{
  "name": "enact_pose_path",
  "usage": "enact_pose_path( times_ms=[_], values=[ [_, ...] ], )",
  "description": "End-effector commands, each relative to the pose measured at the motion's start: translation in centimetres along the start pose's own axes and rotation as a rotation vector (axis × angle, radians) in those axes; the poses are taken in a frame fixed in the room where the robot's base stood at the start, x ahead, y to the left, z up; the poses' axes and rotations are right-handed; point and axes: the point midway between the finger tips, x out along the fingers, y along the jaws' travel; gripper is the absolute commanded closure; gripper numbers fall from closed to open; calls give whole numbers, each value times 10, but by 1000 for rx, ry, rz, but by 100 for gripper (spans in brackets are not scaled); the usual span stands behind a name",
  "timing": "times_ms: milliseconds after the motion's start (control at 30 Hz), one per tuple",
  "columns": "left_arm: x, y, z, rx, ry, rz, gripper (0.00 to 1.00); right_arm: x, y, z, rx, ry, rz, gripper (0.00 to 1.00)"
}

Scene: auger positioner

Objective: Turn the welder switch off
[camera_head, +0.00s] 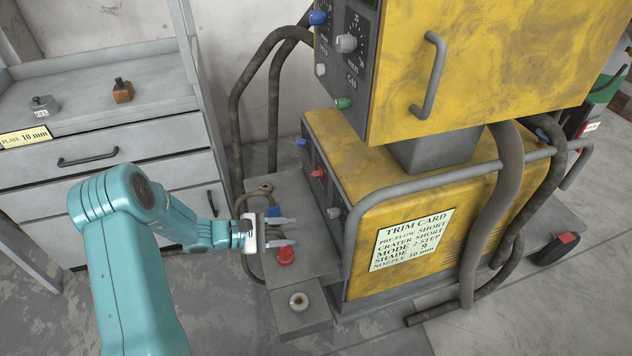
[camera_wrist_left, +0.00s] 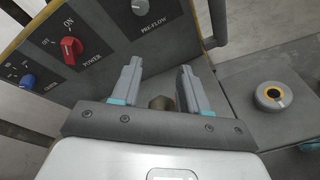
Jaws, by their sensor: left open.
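The yellow welder (camera_head: 420,210) stands on the floor with its dark control panel on its left face. A red power switch (camera_wrist_left: 71,50) with ON and OFF labels is on this panel. Its pointer appears turned toward ON, though it is small. The red switch also shows in the head view (camera_head: 318,173). My left gripper (camera_head: 288,232) is open in front of the panel, its fingers pointing right. In the left wrist view its fingertips (camera_wrist_left: 158,82) are apart, below and right of the power switch, not touching it. My right gripper is not in view.
A grey PRE-FLOW knob (camera_wrist_left: 142,5) and a blue knob (camera_wrist_left: 28,80) flank the switch. A grey rail (camera_head: 430,180) and thick hoses surround the welder. A drawer cabinet (camera_head: 110,150) stands left.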

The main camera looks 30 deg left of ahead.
Motion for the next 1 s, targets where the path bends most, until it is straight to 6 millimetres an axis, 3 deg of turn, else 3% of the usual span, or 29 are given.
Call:
enact_pose_path(
  times_ms=[67,300,500,667,1000],
  values=[
    [-3,5,-5,1,0,26,56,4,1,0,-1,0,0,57],
    [-43,60,-30,41,-22,287,56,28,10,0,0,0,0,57],
    [-63,86,-34,72,-34,404,56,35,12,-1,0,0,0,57],
    [-43,94,-32,74,-38,406,56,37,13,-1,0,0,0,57],
    [33,124,-26,74,-39,404,56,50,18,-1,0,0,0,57]
  ],
)
